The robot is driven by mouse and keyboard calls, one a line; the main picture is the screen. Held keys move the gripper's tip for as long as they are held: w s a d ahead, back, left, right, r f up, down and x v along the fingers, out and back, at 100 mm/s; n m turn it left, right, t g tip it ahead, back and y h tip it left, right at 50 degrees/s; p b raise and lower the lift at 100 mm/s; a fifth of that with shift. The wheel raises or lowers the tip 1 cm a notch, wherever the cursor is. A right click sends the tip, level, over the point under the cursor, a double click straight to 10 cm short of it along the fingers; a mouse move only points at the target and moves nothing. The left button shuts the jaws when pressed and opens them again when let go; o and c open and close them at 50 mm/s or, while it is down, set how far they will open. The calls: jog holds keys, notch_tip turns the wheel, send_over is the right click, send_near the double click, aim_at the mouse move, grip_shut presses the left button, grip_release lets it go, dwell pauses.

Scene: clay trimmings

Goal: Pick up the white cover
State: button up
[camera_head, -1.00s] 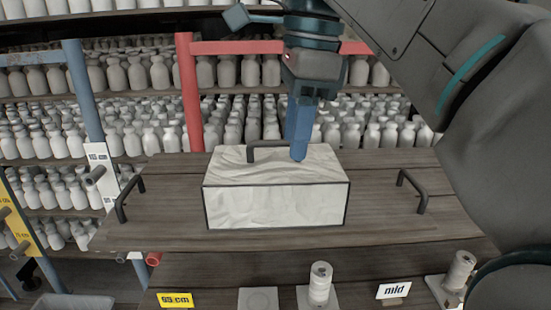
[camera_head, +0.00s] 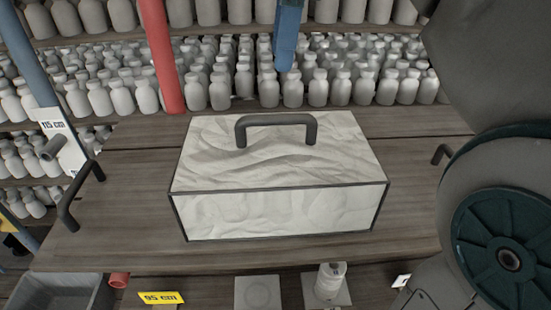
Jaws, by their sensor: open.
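The white cover (camera_head: 280,212) is a box with a wavy, clay-like white surface and dark edges. It stands in the middle of the wooden board. A dark bar handle (camera_head: 277,120) rises from its top.
The wooden board (camera_head: 120,215) has dark handles at its left (camera_head: 80,195) and right (camera_head: 440,154) ends. Behind it are shelves of white bottles (camera_head: 292,90) and a red post (camera_head: 162,55). A grey bin (camera_head: 60,293) and a small white jar (camera_head: 329,281) are in front, lower down.

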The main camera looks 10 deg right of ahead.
aim_at(277, 115)
jog(key=f, duration=0.2)
jog(key=f+b, duration=0.1)
jog(key=f, duration=0.3)
jog(key=shift+a+f, duration=0.3)
jog(key=shift+a, duration=0.05)
jog(key=shift+w+f, duration=0.2)
jog(key=shift+f, duration=1.15)
jog(key=shift+w+f, duration=0.2)
jog(key=shift+f, duration=1.15)
grip_shut()
